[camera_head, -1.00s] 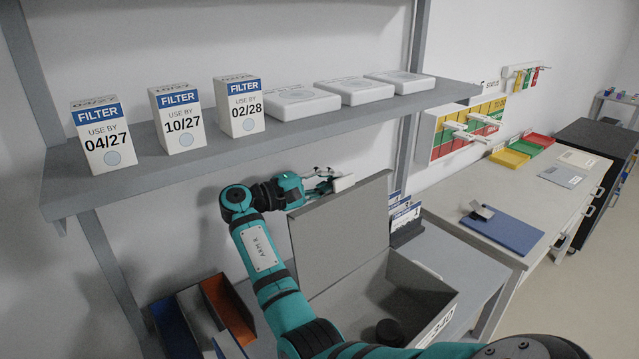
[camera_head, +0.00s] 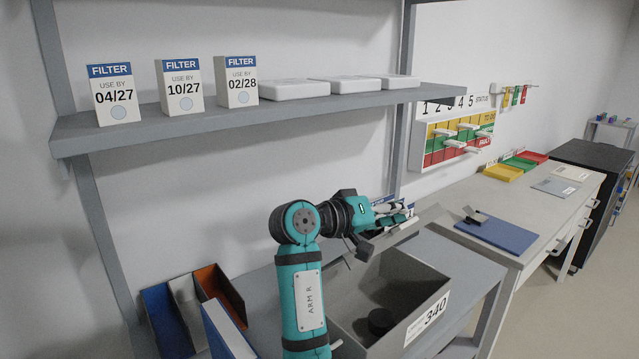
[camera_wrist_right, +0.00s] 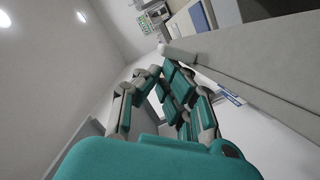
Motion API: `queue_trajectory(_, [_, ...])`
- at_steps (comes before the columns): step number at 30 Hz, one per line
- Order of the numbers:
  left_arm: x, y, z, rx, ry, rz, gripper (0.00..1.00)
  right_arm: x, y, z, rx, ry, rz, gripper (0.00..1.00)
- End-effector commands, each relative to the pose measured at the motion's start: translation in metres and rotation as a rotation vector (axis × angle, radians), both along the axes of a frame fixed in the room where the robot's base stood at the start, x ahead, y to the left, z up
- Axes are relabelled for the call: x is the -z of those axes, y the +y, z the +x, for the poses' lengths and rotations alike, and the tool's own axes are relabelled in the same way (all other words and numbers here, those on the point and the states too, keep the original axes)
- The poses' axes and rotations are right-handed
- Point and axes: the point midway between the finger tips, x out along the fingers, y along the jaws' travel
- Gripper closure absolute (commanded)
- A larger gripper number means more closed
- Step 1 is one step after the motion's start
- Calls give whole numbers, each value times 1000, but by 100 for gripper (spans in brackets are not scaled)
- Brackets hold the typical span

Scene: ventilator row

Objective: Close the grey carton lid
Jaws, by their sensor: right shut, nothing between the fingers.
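The grey open-topped carton (camera_head: 436,318) with the label 340 stands on the grey bench, a dark round thing (camera_head: 381,321) inside it. Its grey lid (camera_head: 427,216) is raised and looks narrow, seen nearly edge-on and partly hidden by my right gripper. In the right wrist view the lid appears to be the broad grey panel (camera_wrist_right: 262,62) at the right. My right gripper (camera_head: 402,214) is shut and empty, close against the lid at its upper part; exact contact is unclear. My left gripper is not in view.
A shelf (camera_head: 290,108) above holds filter boxes (camera_head: 184,86) and flat white boxes (camera_head: 295,89). Blue, grey and orange bins (camera_head: 219,290) stand left of my right arm. A blue clipboard (camera_head: 497,233) lies on the table at the right.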

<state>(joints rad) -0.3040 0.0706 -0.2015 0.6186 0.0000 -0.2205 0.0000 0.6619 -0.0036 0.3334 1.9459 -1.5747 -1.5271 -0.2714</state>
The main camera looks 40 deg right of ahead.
Motion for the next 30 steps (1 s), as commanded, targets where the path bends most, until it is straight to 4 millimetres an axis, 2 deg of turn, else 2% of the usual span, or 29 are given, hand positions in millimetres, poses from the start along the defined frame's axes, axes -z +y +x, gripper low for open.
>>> queue_trajectory(1, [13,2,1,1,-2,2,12,14,1,-8,0,-39,0,100])
queue_trajectory(3, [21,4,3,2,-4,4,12,21,1,-16,0,-91,-3,100])
queue_trajectory(8, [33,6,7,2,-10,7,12,36,2,-31,0,-190,-9,100])
queue_trajectory(12, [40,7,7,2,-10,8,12,46,3,-38,0,-185,-10,100])
queue_trajectory(19, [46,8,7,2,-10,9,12,54,3,-44,-1,-184,-10,100])
queue_trajectory(30, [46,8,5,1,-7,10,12,55,3,-45,0,-182,-11,100])
